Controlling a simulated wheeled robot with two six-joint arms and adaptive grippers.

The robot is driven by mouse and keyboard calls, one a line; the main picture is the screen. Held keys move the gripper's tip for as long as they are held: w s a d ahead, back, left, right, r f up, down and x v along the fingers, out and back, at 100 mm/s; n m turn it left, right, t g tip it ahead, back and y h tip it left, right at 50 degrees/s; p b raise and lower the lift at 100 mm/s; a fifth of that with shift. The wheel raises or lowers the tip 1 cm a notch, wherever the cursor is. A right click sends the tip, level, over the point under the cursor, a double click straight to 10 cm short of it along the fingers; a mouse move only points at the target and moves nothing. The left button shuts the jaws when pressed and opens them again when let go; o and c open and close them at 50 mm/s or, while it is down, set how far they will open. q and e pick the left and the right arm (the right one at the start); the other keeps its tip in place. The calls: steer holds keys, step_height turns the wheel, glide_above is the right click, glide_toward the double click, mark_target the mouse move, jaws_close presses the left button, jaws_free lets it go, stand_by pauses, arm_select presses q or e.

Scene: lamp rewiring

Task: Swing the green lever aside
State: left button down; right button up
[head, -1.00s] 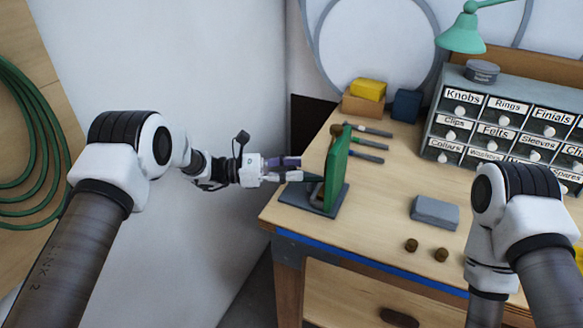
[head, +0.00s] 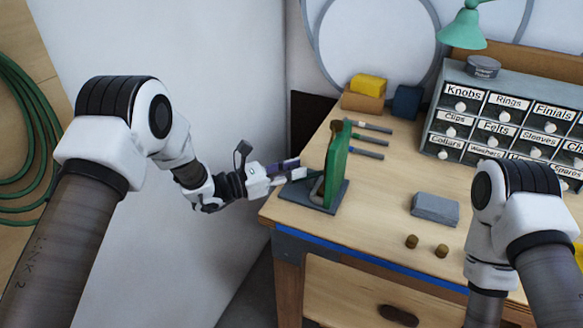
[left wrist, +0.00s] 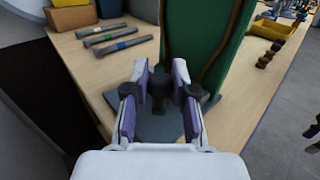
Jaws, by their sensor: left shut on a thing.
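A tall green upright piece with a brown edge (head: 338,165) stands on a dark grey base plate (head: 325,203) at the table's left end. It also shows in the left wrist view (left wrist: 208,45). A dark handle with a rounded end (left wrist: 158,84) sticks out on the gripper's side of the green piece. My left gripper (left wrist: 160,92) has its purple-lined fingers on either side of this handle, shut on it. In the head view the left gripper (head: 292,170) reaches in from the left, tilted. Which part is the green lever is hard to tell. My right gripper is out of view.
Several slim tools (head: 366,140) lie behind the green piece. A grey block (head: 435,209) and two small brown knobs (head: 411,241) lie to the right. A labelled drawer cabinet (head: 505,115) stands at the back right. A wall is close on the left.

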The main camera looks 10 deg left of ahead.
arm_select(q)
steer(key=t, duration=0.1)
steer(key=n+t+y+b, duration=0.1)
steer(key=s+n+t+y, duration=0.1)
steer(key=shift+d+f, duration=0.25)
steer(key=shift+d, duration=0.15)
steer(key=shift+s+d+r+n+t+y+b, duration=0.15)
steer(key=shift+n+t+y+b, duration=0.25)
steer(key=shift+n+t+y, duration=0.2)
steer(key=shift+s+d+n+t+y+b, duration=0.1)
steer(key=shift+n+t+y+b, duration=0.25)
steer(key=shift+n+t+y, duration=0.25)
steer(key=shift+r, duration=0.1)
steer(key=c, duration=1.1)
jaws_free()
steer(key=shift+o, duration=0.9)
steer(key=shift+w, duration=0.1)
